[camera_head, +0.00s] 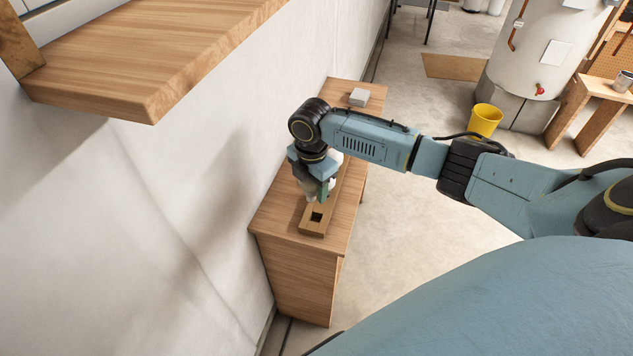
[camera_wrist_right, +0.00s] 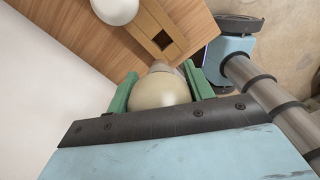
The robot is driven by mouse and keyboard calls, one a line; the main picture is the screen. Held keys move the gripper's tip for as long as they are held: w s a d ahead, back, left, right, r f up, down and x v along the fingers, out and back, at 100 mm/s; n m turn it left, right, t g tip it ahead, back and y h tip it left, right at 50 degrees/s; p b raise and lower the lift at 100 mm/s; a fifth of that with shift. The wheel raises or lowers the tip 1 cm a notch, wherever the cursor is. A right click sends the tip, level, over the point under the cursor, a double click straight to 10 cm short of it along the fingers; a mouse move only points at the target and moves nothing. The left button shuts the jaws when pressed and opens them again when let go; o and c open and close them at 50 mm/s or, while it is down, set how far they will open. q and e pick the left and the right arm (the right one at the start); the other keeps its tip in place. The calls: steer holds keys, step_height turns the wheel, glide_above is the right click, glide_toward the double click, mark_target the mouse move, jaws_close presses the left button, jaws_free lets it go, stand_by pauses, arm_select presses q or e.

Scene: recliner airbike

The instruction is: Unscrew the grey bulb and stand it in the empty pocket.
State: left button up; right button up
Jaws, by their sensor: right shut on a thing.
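My right gripper (camera_head: 318,194) is low over the wooden bench, at the wooden block (camera_head: 313,230). In the right wrist view its green fingers (camera_wrist_right: 161,74) are shut on a round, dull greyish-beige bulb (camera_wrist_right: 160,89), one finger on each side. The bulb's narrow end points toward the block (camera_wrist_right: 149,27). I cannot tell whether it touches the block. The square empty pocket (camera_head: 316,216) lies just in front of the gripper; it also shows dark in the right wrist view (camera_wrist_right: 162,40). A white bulb (camera_wrist_right: 117,8) is beyond it. My left gripper is out of view.
The bench (camera_head: 282,218) stands against a white wall (camera_head: 190,190). A wooden shelf (camera_head: 160,50) juts out at upper left. A small pale box (camera_head: 359,97) sits at the bench's far end. A yellow bucket (camera_head: 485,120) and a tank (camera_head: 545,50) stand on the floor beyond.

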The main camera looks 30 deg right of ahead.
mark_target(324, 210)
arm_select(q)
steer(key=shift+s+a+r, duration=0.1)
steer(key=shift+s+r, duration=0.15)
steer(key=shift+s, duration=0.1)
arm_select(e)
steer(key=shift+s+d+f+n, duration=0.2)
steer(key=shift+d+f+n, duration=0.3)
steer(key=shift+n, duration=0.4)
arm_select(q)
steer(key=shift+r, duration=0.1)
